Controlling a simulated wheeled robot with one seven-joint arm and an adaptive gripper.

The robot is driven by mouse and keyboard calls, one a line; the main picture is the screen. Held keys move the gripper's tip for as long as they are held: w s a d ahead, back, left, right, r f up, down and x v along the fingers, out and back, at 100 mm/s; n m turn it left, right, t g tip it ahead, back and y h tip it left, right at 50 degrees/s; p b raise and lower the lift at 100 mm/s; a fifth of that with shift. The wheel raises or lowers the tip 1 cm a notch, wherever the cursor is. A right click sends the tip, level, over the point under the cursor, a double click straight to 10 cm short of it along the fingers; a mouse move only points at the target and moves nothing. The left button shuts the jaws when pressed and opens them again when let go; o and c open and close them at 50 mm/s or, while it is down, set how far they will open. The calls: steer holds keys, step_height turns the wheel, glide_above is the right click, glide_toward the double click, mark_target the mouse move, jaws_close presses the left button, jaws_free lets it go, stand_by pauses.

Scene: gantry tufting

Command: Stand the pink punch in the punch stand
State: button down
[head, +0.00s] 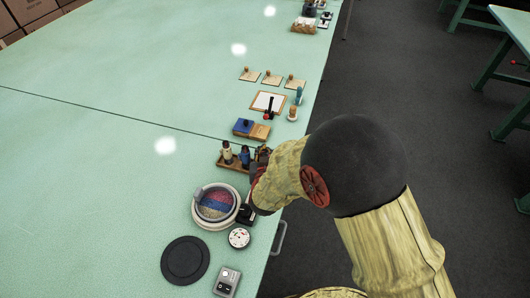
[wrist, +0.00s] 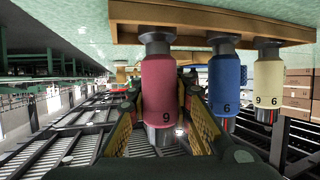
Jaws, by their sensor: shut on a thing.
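The pink punch (wrist: 159,85), marked 9, is between the fingers of my gripper (wrist: 162,122), which is shut on it. The wrist view is upside down. The punch's dark narrow end meets the wooden punch stand (wrist: 200,25), in line with the blue punch (wrist: 225,85) and the cream punch (wrist: 268,85). I cannot tell whether it is fully seated. In the head view my gripper (head: 262,163) is at the right end of the punch stand (head: 233,167); the pink punch is mostly hidden there.
A round tin with coloured contents (head: 217,205), a white dial (head: 239,238), a black disc (head: 185,260) and a grey switch box (head: 227,282) are in front. A blue and wooden block (head: 251,130) is behind the stand. The table's left side is clear.

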steer(key=c, duration=1.6)
jaws_free()
steer(key=shift+r, duration=0.1)
steer(key=d+p+v, duration=0.1)
steer(key=p+v, duration=0.3)
steer(key=v, duration=0.8)
step_height(320, 180, up, 13)
steer(key=s+g+y, duration=0.2)
steer(key=g+y, duration=0.1)
steer(key=y, duration=0.1)
steer(key=s+d+r+g+h, duration=0.1)
steer(key=s+d+r, duration=0.1)
steer(key=s+d, duration=0.3)
steer(key=s+d+r+g+h, duration=0.1)
steer(key=s+d+r+g, duration=0.1)
steer(key=s+d, duration=0.3)
steer(key=s+d+r+g+h, duration=0.1)
steer(key=s+d+r, duration=0.2)
steer(key=s+d, duration=0.3)
steer(key=shift+s+r+g, duration=0.15)
steer(key=shift+s+g, duration=0.05)
steer(key=shift+s, duration=0.5)
steer(key=shift+s+r+g, duration=0.15)
steer(key=shift+s+g, duration=0.05)
steer(key=shift+s, duration=0.55)
